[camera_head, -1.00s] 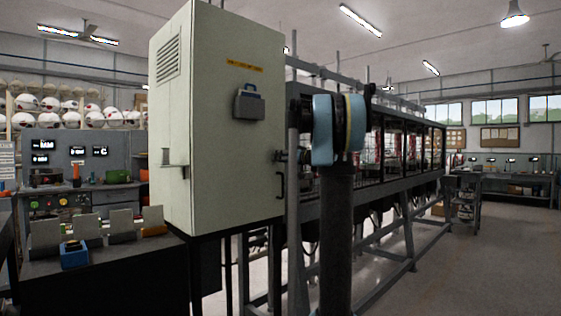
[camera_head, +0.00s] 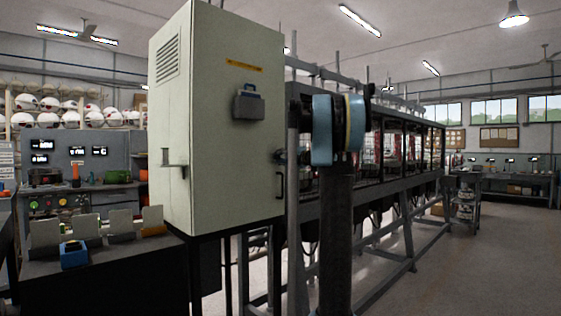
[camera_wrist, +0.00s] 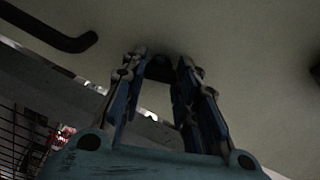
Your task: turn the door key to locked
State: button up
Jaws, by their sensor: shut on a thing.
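The pale green cabinet door (camera_head: 225,150) stands at left centre in the head view. My gripper (camera_head: 279,157) is at the door's right edge, just above the black door handle (camera_head: 281,185), and is small and partly dark there. In the wrist view my gripper (camera_wrist: 162,62) has both blue fingers reaching up to the pale door face. A small dark thing between the fingertips appears to be the door key (camera_wrist: 160,68); the gripper is shut on it. The fingers hide most of it, so its turn angle cannot be read. The handle (camera_wrist: 55,30) lies at upper left.
A grey lock-shaped box (camera_head: 249,105) is on the door, under a yellow label (camera_head: 245,66). A long machine frame (camera_head: 390,170) runs back behind my arm. A workbench (camera_head: 90,235) stands at left. The floor (camera_head: 470,270) at right is clear.

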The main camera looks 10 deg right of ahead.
jog(key=shift+d+f+m, duration=0.1)
jog(key=shift+m, duration=0.95)
jog(key=shift+d+f+m, duration=0.1)
jog(key=shift+m, duration=0.95)
jog(key=o, duration=1.1)
jog(key=shift+a, duration=0.1)
jog(key=shift+c, duration=0.2)
jog(key=v, duration=1.2)
